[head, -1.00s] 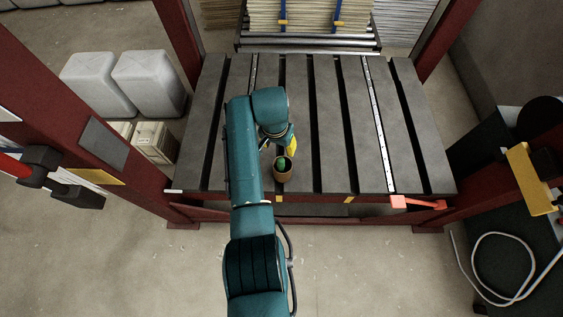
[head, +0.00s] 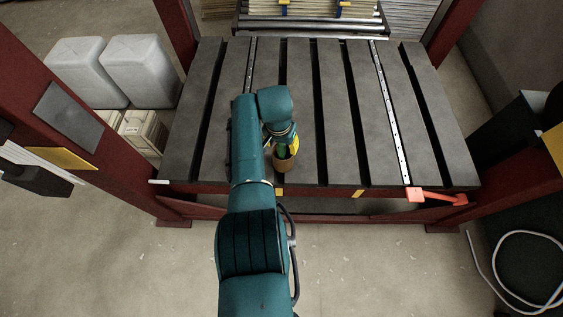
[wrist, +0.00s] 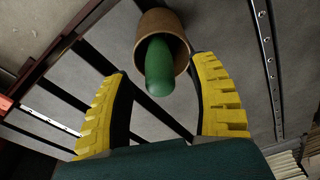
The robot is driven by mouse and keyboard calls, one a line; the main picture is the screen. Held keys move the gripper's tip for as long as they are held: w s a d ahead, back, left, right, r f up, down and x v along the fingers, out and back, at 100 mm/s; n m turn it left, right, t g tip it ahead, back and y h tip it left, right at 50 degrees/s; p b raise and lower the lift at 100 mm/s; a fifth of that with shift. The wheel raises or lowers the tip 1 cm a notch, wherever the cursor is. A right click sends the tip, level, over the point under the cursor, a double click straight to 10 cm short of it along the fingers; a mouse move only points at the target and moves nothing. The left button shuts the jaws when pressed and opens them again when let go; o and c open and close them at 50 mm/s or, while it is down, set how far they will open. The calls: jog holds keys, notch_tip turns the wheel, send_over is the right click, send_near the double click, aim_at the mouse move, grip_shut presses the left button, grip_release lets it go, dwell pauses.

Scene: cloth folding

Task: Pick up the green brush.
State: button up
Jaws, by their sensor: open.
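The green brush (head: 282,150) stands in a brown cup (head: 285,165) near the front edge of the slotted table. In the wrist view, the rounded green end of the brush (wrist: 160,68) sticks out of the cup (wrist: 155,22) toward the camera. My gripper (wrist: 158,68) is open, with one yellow finger on each side of the brush. Gaps show between the fingers and the brush; the right fingertip appears close to the cup rim. In the head view, a yellow finger (head: 294,146) shows beside the brush, and my arm hides the rest. The brush's lower part is hidden inside the cup.
The grey slotted table (head: 345,150) is otherwise clear, most of its room being right of the cup. Dark red posts stand at both sides. An orange-red clamp-like part (head: 430,196) sits at the front right edge. White containers (head: 140,68) stand on the left.

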aim_at(281, 156)
jog(key=f+b, duration=0.2)
jog(key=shift+w+d+f, duration=0.1)
jog(key=shift+w+f, duration=0.1)
jog(key=shift+f, duration=0.1)
jog(key=shift+r, duration=0.1)
jog(key=shift+c, duration=0.4)
grip_shut()
